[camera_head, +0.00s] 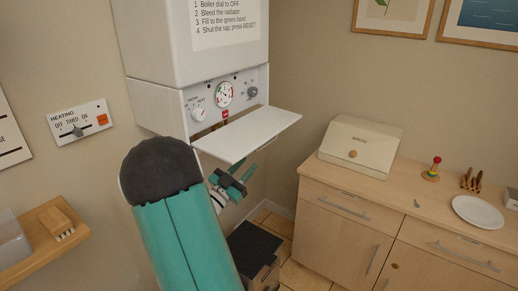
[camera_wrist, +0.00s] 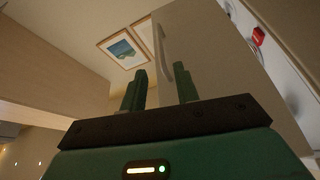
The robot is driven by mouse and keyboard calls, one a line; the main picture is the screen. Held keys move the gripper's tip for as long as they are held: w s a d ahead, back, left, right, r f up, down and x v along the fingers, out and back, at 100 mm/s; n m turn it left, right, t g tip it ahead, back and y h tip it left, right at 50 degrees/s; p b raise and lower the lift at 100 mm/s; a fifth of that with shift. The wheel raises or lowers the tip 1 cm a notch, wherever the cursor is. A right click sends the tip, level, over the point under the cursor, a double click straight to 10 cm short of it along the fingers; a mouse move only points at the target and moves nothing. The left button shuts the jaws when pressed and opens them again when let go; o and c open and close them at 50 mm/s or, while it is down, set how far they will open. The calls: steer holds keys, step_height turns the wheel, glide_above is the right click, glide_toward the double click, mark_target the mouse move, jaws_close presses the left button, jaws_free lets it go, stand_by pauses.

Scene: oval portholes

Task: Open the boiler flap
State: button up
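The white boiler (camera_head: 195,45) hangs on the wall at the upper middle of the head view. Its flap (camera_head: 250,132) is folded down and sticks out nearly level below the exposed control panel (camera_head: 215,97). My gripper (camera_head: 241,180) is just below the flap, with its fingers apart. In the wrist view my gripper (camera_wrist: 160,72) shows two dark green fingers with no object clearly between them. I cannot tell whether a finger touches the flap.
A wooden cabinet (camera_head: 340,215) stands at the right, with a bread box (camera_head: 361,146), a plate (camera_head: 478,212) and small items on top. A dark-topped box (camera_head: 254,243) is on the floor below my gripper. A wooden shelf (camera_head: 45,243) is at the left.

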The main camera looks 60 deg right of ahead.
mark_target(262, 147)
steer(key=x, duration=0.9)
steer(key=shift+w, duration=0.1)
jaws_close()
